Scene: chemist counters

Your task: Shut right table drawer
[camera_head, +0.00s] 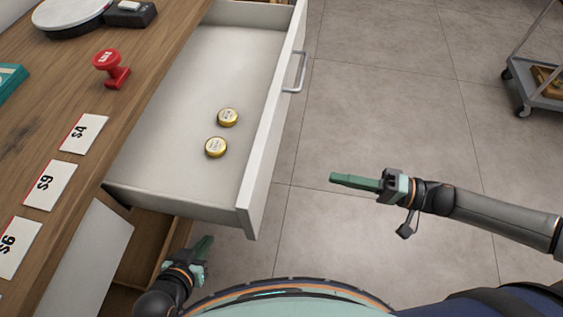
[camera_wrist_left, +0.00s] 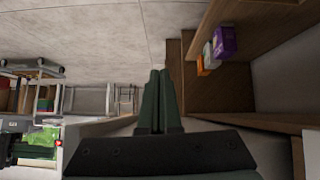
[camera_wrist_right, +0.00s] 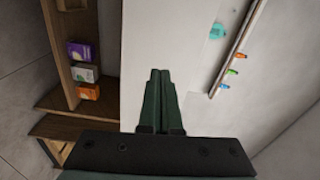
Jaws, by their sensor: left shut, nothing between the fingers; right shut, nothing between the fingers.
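The white table drawer (camera_head: 262,130) is pulled far out from the wooden counter (camera_head: 150,75) in the head view. Its front panel faces right and carries a metal handle (camera_head: 295,72). Two small round gold-rimmed tins (camera_head: 227,117) (camera_head: 216,147) lie on the drawer's floor. My right gripper (camera_head: 338,179) is shut and empty, to the right of the drawer front and apart from it, pointing left. My left gripper (camera_head: 207,243) is shut and empty, just below the drawer's near end in the picture, beside the counter. Both wrist views show closed green fingers (camera_wrist_left: 158,100) (camera_wrist_right: 160,100).
A red stamp (camera_head: 112,70), a round white plate (camera_head: 70,15) and price cards (camera_head: 84,133) lie on the counter. A wheeled cart (camera_head: 540,85) stands at the far right. The floor between drawer and cart is clear. Small boxes (camera_wrist_left: 224,42) stand on a wooden shelf in the left wrist view.

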